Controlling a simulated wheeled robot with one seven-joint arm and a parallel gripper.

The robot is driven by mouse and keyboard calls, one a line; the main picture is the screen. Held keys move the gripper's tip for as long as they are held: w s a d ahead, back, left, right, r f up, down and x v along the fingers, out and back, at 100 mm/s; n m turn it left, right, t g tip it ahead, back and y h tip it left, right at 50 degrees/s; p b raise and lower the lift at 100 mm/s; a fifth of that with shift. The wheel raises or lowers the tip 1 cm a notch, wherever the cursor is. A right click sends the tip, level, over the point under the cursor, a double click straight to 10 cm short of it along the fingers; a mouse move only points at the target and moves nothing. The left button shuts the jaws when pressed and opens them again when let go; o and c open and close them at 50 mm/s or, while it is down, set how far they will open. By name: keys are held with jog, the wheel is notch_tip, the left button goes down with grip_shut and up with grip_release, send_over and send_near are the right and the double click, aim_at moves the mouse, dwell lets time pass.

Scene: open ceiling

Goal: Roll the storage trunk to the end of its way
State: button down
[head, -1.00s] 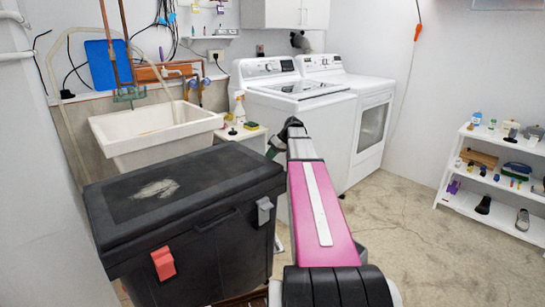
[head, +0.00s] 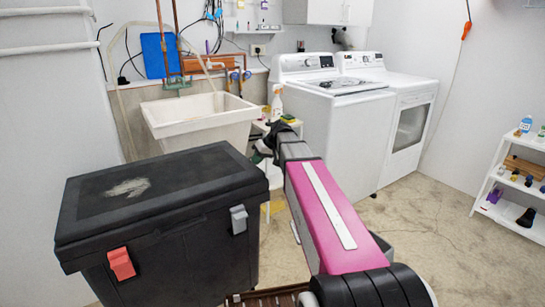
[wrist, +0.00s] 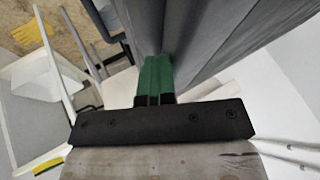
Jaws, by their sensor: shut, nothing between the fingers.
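The storage trunk (head: 165,205) is a black lidded box with a pale scuff on top. It has a red latch and a grey latch on its near side. It stands at the left front in the head view; its base is cut off below. My gripper (head: 262,148) is at its far right corner, partly hidden by my arm. In the wrist view the green fingers of my gripper (wrist: 155,72) are closed together with nothing held. They lie against or very close to the dark ridged trunk wall (wrist: 215,35); contact cannot be told for sure.
A white sink (head: 200,118) stands behind the trunk, with a small white stand and spray bottle (head: 277,103) beside it. A washer (head: 335,135) and dryer (head: 408,125) stand at the back. A white shelf (head: 510,180) is at right. Floor is clear right of my arm.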

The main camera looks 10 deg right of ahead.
aim_at(99, 205)
jog(key=s+a, duration=0.7)
jog(key=a, duration=1.1)
jog(key=s+a, duration=0.8)
jog(key=a, duration=1.1)
jog(key=s+a, duration=0.7)
jog(key=a, duration=1.1)
jog(key=shift+s+a, duration=0.35)
